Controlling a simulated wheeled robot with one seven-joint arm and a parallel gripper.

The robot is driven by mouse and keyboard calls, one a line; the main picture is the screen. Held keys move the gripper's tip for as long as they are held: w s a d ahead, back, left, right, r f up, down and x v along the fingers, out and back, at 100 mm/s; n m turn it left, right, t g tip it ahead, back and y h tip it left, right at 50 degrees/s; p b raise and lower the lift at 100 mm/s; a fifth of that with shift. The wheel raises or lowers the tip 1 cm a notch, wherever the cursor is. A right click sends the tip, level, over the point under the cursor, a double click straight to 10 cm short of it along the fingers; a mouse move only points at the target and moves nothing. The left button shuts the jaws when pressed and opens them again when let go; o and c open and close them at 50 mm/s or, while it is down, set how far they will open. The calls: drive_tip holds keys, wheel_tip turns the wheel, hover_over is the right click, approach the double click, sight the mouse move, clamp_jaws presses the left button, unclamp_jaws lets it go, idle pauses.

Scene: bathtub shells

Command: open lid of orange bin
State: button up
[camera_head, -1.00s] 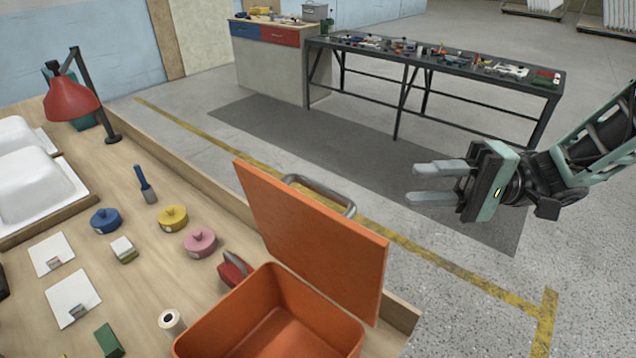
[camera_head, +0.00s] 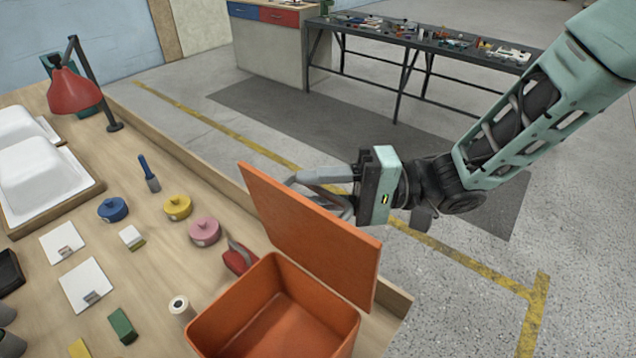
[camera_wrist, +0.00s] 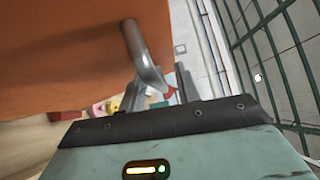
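The orange bin (camera_head: 215,325) stands open at the front of the wooden bench. Its orange lid (camera_head: 315,240) stands raised and tilted at the bin's far right side, and it also fills the upper left of the wrist view (camera_wrist: 60,50). The lid's grey handle (camera_wrist: 143,55) sticks out from the lid's outer face; in the head view the lid and my fingers partly hide it. My gripper (camera_head: 315,187) is behind the lid at the handle. In the wrist view its fingers (camera_wrist: 163,90) are apart, with the handle's bend between or just above them; contact cannot be told.
A red object (camera_head: 238,258) lies close beside the bin, with a pink round container (camera_head: 204,231) and a white roll (camera_head: 181,308) nearby. A red lamp (camera_head: 75,92) stands at the far left.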

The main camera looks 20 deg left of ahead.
clamp_jaws()
drive_tip(key=w+m, duration=0.1)
drive_tip(key=w+d+y, duration=0.1)
drive_tip(key=w, duration=0.1)
drive_tip(key=w+d+f+m+y, duration=0.1)
drive_tip(key=w, duration=0.1)
drive_tip(key=shift+m+p, duration=0.3)
drive_tip(key=shift+p, duration=0.05)
unclamp_jaws()
drive_tip(key=b+v, duration=0.6)
drive_tip(key=v, duration=1.1)
drive_tip(key=shift+d+f, duration=0.2)
drive_tip(key=shift+f, duration=0.05)
